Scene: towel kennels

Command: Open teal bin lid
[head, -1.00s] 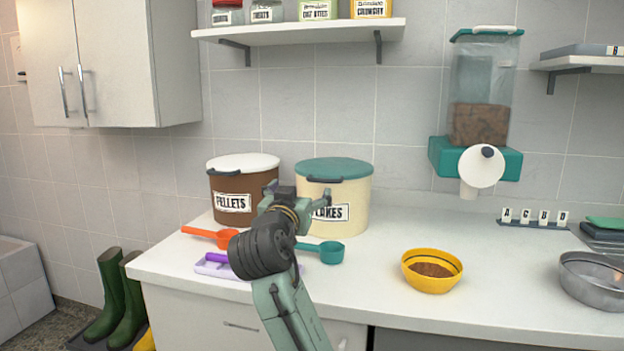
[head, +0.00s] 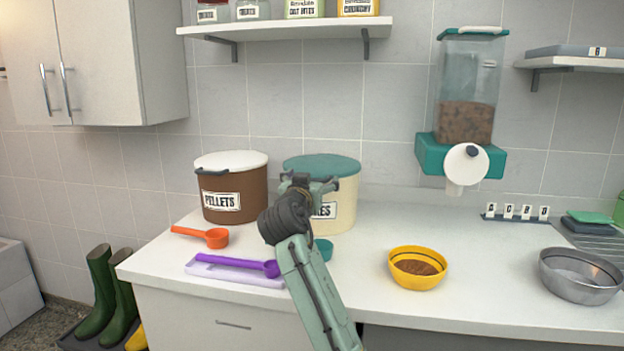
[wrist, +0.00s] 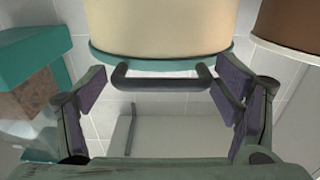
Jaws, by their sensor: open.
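The cream bin (head: 341,205) with the teal lid (head: 318,166) stands on the counter against the tiled wall, its lid closed. My gripper (head: 308,182) is in front of the bin's upper front and hides the lid handle and part of the label in the head view. In the wrist view, the picture is upside down. The cream bin (wrist: 160,28), the teal lid rim (wrist: 105,61) and the dark lid handle (wrist: 162,83) show there. My gripper (wrist: 164,95) is open, with one finger at each side of the handle and nothing held.
A brown pellets bin (head: 235,196) with a white lid is just left. An orange scoop (head: 214,238), a purple scoop (head: 240,263) and a partly hidden teal scoop (head: 322,249) lie in front. A yellow bowl (head: 417,281) is to the right. A shelf (head: 285,27) hangs above.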

